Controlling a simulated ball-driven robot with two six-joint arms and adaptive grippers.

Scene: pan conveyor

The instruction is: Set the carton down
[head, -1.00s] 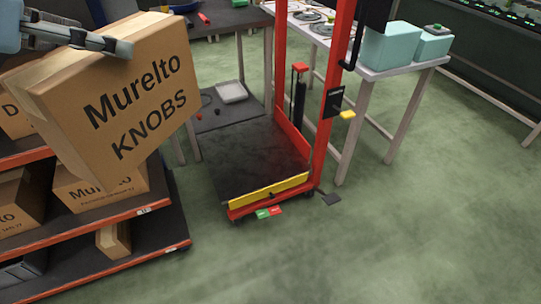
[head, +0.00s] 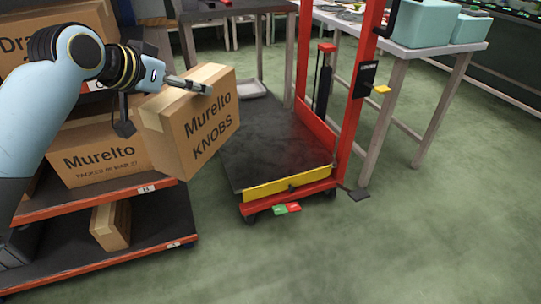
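The carton (head: 211,122), a brown box printed "Murelto KNOBS", is in the air, slightly tilted, between the shelf rack and the red lift. My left gripper (head: 190,86) reaches in from the left and is shut on the carton's upper edge; one finger shows on the carton's top and the other is hidden. The carton overlaps the left edge of the lift's black platform (head: 275,150) in the picture, apart from its surface as far as I can see. My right gripper is not in view.
The shelf rack (head: 95,276) at left holds several cartons, including one marked "Murelto" (head: 95,155). The lift's red mast (head: 352,110) stands right of its bare platform. A table with teal boxes (head: 425,22) is behind it. The green floor in front is clear.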

